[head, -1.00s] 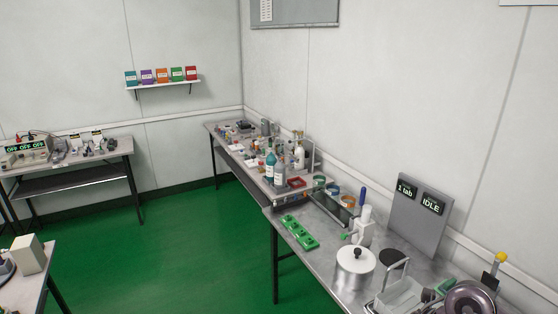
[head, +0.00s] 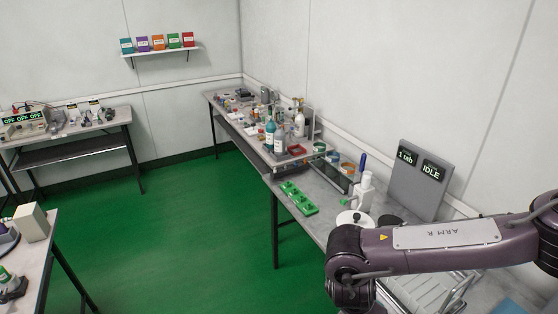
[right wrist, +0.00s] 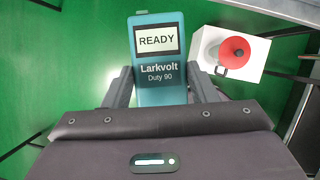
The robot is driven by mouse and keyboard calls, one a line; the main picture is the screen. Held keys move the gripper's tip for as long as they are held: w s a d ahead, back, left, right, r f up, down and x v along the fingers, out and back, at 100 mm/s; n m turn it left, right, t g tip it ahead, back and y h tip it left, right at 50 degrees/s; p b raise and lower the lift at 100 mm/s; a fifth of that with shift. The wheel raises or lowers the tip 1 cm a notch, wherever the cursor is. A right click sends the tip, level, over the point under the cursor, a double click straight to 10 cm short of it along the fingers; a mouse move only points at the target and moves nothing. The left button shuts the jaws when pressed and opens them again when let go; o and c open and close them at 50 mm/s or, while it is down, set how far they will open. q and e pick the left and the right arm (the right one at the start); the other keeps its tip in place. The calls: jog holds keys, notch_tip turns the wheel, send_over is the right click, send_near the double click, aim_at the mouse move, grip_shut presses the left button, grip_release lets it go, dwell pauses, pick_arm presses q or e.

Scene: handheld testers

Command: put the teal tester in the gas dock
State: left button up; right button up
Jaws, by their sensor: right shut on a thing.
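The teal tester (right wrist: 160,95) stands between the fingers of my right gripper (right wrist: 160,78) in the right wrist view. The gripper is shut on it. Its screen reads READY, and its label reads Larkvolt Duty 90. Green floor shows behind it. In the head view my right arm reaches in from the right across the near bench, and the tester is not visible there. My left gripper is in neither view. I cannot tell which fixture is the gas dock; a unit with displays reading OFF (head: 24,119) stands on the far left table.
A long bench (head: 315,227) along the right wall holds green trays (head: 298,197), bottles and a grey board (head: 418,180) reading 1 tab and IDLE. A white box with a red round thing (right wrist: 235,50) shows in the wrist view. The floor between tables is clear.

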jog(key=a+m, duration=0.1)
jog(key=m, duration=0.1)
jog(key=s+a+m+g, duration=0.1)
jog(key=a+m, duration=0.1)
jog(key=s+a+m+g+h+b, duration=0.1)
jog(key=shift+a+r+m, duration=0.15)
jog(key=shift+a+m, duration=0.1)
jog(key=shift+m, duration=0.15)
jog(key=m, duration=0.1)
jog(key=s+m+g, duration=0.1)
jog(key=m, duration=0.1)
jog(key=m+g+b, duration=0.1)
jog(key=shift+s+a+r+m, duration=0.2)
jog(key=shift+s+a+m, duration=0.05)
jog(key=shift+s+m, duration=0.15)
jog(key=m, duration=0.2)
jog(key=s+d+m+g, duration=0.1)
jog(key=m, duration=0.1)
jog(key=m+g+b, duration=0.1)
jog(key=m, duration=0.1)
jog(key=shift+s+d+r+y, duration=0.2)
jog(key=shift+s+r+y, duration=0.15)
jog(key=shift+r+y, duration=0.05)
jog(key=s+d+r+m+g+y+b, duration=0.1)
jog(key=d+r+m+y, duration=0.2)
jog(key=m, duration=0.7)
jog(key=shift+s+d+r+g+y, duration=0.15)
jog(key=shift+s+d+g+y, duration=0.2)
jog(key=shift+d, duration=0.55)
jog(key=shift+w+d, duration=0.1)
